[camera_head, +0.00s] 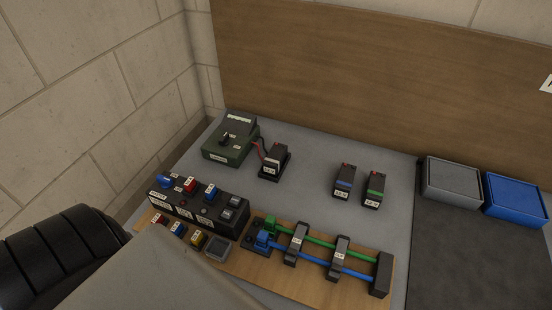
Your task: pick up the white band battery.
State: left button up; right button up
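A dark battery with a pale, whitish band (273,155) stands in a black cradle beside the green box, with cables running between box and cradle. It looks like the white band battery, though the band is small here. A second battery with a blue band (344,182) and a third with a green band (374,190) stand apart on the grey bench to its right. Neither my left nor my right gripper is in view, and nothing is touching the batteries.
The green box (230,139) with a dark knob is at the back left. A black switch panel (199,212) and a wooden board (303,282) with green and blue tubes lie in front. A grey bin (453,181) and blue bin (516,200) stand right. Bare bench separates the batteries.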

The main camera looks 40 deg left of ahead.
aim_at(271, 164)
jog(key=u, duration=1.4)
jog(key=j+z, duration=0.45)
jog(key=j, duration=1.15)
